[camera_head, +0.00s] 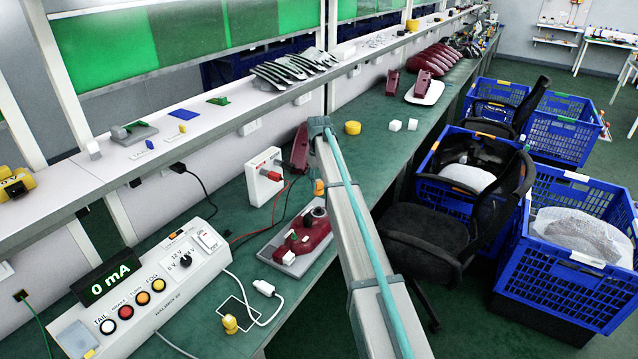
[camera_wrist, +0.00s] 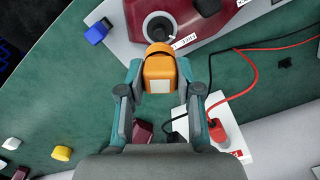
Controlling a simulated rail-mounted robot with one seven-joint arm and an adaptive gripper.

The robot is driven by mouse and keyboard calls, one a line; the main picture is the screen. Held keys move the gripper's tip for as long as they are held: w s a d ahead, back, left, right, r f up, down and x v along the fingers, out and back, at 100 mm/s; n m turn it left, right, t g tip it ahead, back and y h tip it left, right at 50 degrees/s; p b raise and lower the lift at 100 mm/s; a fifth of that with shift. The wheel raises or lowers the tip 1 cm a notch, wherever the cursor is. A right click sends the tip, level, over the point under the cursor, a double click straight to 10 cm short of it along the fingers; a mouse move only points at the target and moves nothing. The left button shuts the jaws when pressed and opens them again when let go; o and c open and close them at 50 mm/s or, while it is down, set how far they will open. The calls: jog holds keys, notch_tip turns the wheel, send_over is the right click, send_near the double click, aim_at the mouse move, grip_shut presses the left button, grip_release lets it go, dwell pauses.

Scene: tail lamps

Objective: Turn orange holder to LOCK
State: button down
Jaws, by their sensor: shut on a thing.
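The orange holder (camera_wrist: 159,72) is between the two fingers of my gripper (camera_wrist: 160,66), which is shut on it in the wrist view. A pale square shows on the holder's near face. Just past it is a dark round socket (camera_wrist: 159,27) in the dark red lamp (camera_wrist: 215,22), with small lettering beside it. I cannot tell whether holder and socket touch. In the head view a bit of the orange holder (camera_head: 319,187) shows beside my arm, near the red lamp (camera_head: 303,238) on its grey plate. My arm hides the gripper there.
A white box with a red plug (camera_head: 264,177) stands behind the lamp, with red and black wires. The tester (camera_head: 150,285) reading 0 mA is at the left. A yellow part (camera_head: 230,324) and white connector (camera_head: 264,287) lie in front. A blue block (camera_wrist: 96,32) is beside the lamp plate.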

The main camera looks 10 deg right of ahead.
jog(key=b, duration=0.2)
send_over(319, 207)
jog(key=shift+s+f, duration=0.1)
jog(key=shift+f, duration=2.7)
jog(key=shift+f+p, duration=0.15)
jog(key=shift+p, duration=0.15)
jog(key=shift+f+b, duration=0.35)
jog(key=shift+f, duration=1)
jog(key=c, duration=0.7)
grip_release()
jog(key=shift+r, duration=0.1)
